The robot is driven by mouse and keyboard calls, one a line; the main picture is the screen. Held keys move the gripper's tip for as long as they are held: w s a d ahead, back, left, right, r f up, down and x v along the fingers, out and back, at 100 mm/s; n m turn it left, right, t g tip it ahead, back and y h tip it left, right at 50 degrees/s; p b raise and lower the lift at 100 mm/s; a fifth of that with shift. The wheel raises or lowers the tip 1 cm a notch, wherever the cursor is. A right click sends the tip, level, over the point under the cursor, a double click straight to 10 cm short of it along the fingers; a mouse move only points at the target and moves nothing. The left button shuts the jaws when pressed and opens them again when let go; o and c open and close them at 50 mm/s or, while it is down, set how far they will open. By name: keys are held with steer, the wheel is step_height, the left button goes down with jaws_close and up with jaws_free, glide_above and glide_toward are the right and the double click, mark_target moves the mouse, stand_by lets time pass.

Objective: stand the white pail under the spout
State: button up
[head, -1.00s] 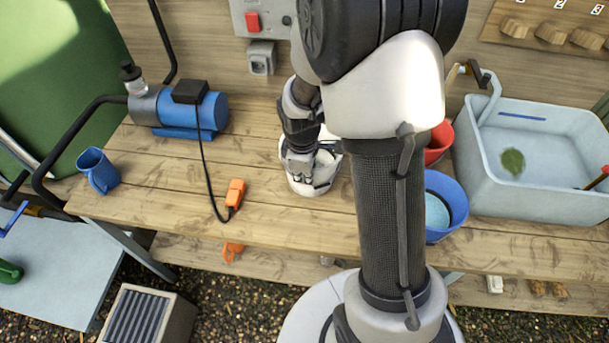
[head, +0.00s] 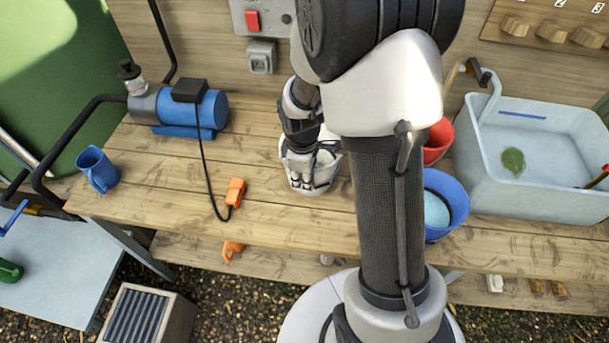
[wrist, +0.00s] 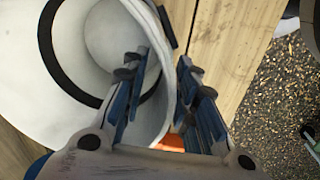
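The white pail (head: 331,172) stands on the wooden bench, partly hidden by my gripper (head: 302,178) and arm in the head view. In the wrist view the pail (wrist: 75,95) fills the left side, with a dark ring inside. My gripper (wrist: 163,85) is at its near rim. The left finger is inside the pail and the right finger outside, with the wall between them. A gap shows beside the wall, so the fingers look open. A grey pipe with a bent end (head: 490,90), possibly the spout, is at the tub's left corner.
The grey water tub (head: 470,185) is at the right. A blue bucket (head: 436,235) and a red bucket (head: 437,145) stand left of it. An orange plug (head: 235,192), blue jug (head: 98,170) and blue pump (head: 205,110) are on the left. Bare bench lies before the pail.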

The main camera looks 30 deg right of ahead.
step_height(320, 180, up, 8)
steer(key=shift+s+a, duration=0.2)
steer(key=shift+a, duration=0.05)
stand_by(0.5)
steer(key=shift+w+r, duration=0.1)
steer(key=shift+r, duration=0.05)
